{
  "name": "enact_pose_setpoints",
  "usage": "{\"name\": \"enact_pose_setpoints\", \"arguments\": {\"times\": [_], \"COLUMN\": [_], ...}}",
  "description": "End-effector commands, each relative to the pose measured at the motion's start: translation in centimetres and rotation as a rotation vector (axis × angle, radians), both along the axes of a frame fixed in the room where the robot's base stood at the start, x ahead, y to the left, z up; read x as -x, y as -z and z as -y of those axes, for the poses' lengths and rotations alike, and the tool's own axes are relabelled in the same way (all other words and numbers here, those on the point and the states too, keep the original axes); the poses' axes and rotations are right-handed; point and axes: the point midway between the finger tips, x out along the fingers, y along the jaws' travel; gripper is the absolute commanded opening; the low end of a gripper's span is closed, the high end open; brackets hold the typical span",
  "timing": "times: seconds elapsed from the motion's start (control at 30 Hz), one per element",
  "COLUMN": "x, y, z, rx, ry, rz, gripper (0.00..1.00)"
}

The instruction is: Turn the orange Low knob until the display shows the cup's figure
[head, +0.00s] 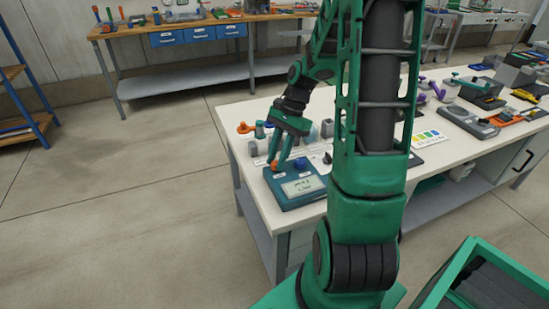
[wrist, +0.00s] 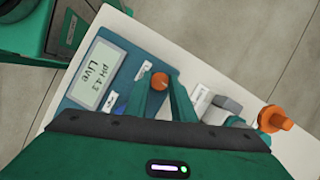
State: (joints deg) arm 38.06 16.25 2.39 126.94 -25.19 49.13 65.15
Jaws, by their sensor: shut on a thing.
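The teal control box (head: 290,197) stands at the near left corner of the white bench. Its display (wrist: 94,75) seems to read "pH 4.3" over "Live"; in the head view the writing is too small to read. The orange knob (wrist: 160,82) is between the fingers of my gripper (wrist: 159,74), which is shut on it from above. My gripper also shows in the head view (head: 282,158), reaching down to the box. A blue knob (head: 301,164) is to its right. I cannot make out a figure on any cup.
An orange part (wrist: 274,119) lies beyond the box. Small grey and green items stand behind the box on the white bench (head: 240,115). Tools and trays fill the bench's right side. A wooden workbench (head: 200,22) with blue drawers stands at the back.

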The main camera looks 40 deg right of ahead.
Motion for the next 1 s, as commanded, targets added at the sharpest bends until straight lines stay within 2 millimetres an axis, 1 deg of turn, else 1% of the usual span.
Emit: {"name": "enact_pose_setpoints", "arguments": {"times": [0.47,0.67,0.87,1.0], "x": [-0.34,-0.47,-0.61,-0.74], "y": [-0.13,-0.15,-0.17,-0.16], "z": [0.07,0.08,0.02,-0.01], "rx": [0.003,0.005,0.005,0.005], "ry": [-0.019,-0.054,-0.153,-0.271], "rz": [0.009,0.011,0.012,0.011], "gripper": [0.00,0.00,0.00,0.00]}}
